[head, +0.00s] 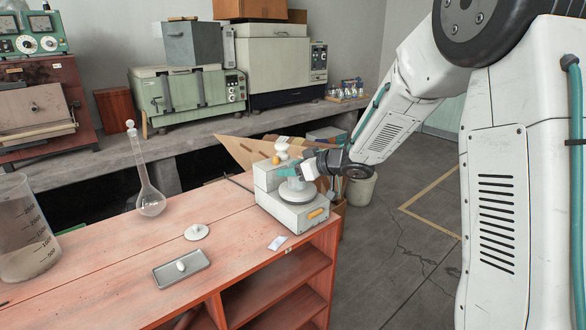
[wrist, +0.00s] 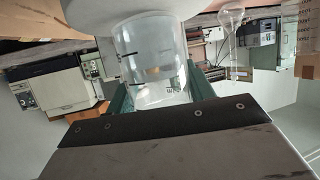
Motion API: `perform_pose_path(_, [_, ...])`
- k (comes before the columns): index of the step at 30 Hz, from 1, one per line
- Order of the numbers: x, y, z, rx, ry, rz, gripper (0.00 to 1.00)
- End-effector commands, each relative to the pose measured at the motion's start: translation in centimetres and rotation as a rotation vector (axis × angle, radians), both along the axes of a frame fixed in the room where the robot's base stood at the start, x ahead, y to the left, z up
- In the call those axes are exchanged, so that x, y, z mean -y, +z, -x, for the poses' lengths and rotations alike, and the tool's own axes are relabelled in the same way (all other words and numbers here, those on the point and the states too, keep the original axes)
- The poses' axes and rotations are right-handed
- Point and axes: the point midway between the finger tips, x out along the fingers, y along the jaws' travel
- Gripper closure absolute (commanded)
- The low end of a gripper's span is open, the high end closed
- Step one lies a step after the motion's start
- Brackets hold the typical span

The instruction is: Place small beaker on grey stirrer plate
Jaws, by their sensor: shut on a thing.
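The small beaker (wrist: 150,62) is clear glass with dark markings and sits between the teal fingers of my gripper (wrist: 160,92) in the wrist view. My gripper (head: 296,171) is shut on it, over the stirrer in the head view, where the beaker is hard to make out. The stirrer (head: 291,213) is a pale box with an orange label at the bench's right end. Its round grey plate (head: 297,191) is directly below my gripper. The plate (wrist: 88,14) also shows at the wrist view's top, by the beaker's base. I cannot tell whether they touch.
A tall round-bottomed flask (head: 150,203), a large beaker (head: 27,245), a grey tray (head: 181,271) with a small white piece, and a white lid-like disc (head: 197,232) stand left on the red bench. A white slip (head: 277,243) lies before the stirrer. The bench's middle is mostly clear.

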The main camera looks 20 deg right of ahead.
Motion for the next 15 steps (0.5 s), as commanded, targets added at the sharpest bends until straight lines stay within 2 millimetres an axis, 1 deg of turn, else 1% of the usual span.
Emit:
perform_pose_path(5, [0.00, -0.29, 0.01, -0.001, 0.000, -0.001, 0.73])
perform_pose_path(6, [-0.01, -0.38, 0.01, -0.001, 0.001, -0.001, 0.44])
perform_pose_path(8, [-0.01, -0.33, 0.02, 0.000, 0.000, 0.000, 0.27])
perform_pose_path(9, [-0.01, -0.32, 0.01, 0.000, 0.000, 0.000, 0.25])
perform_pose_path(15, [0.00, -0.32, 0.02, 0.000, 0.000, 0.000, 0.25])
